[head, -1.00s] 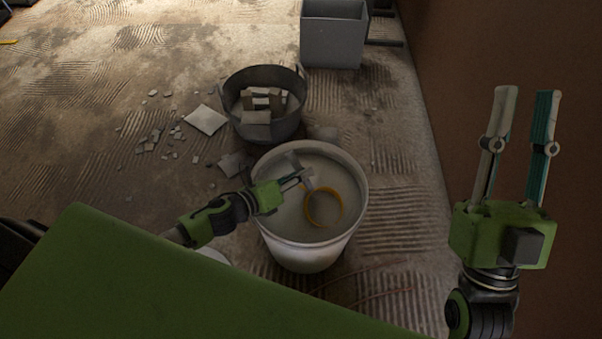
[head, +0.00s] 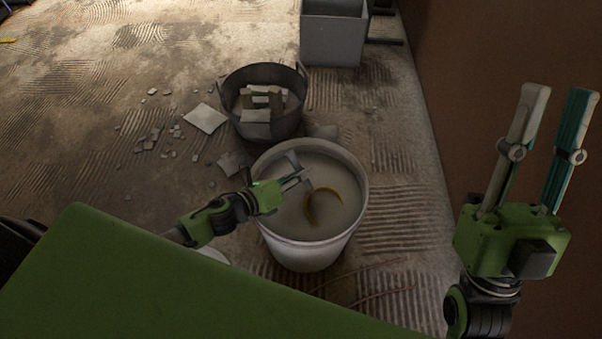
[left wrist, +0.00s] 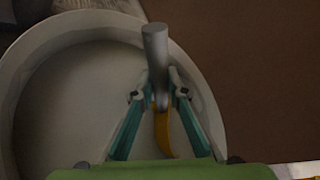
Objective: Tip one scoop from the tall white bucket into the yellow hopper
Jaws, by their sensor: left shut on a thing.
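The tall white bucket (head: 303,252) stands on the floor in the middle of the head view, holding pale grey material almost level with its inside. My left gripper (head: 299,176) is over the bucket, shut on the scoop's handle. The scoop (head: 308,207) shows as an orange curved rim partly sunk in the material. In the left wrist view the scoop's grey handle (left wrist: 155,48) rises between the fingers, with its orange part below. My right gripper (head: 558,94) is raised, open and empty at the right. I cannot make out the yellow hopper.
A dark tub (head: 268,126) with rubble stands just behind the bucket. A grey bin (head: 332,40) is further back. Broken tile pieces (head: 205,118) lie to the left. A brown wall (head: 510,45) runs along the right. My green body fills the lower left.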

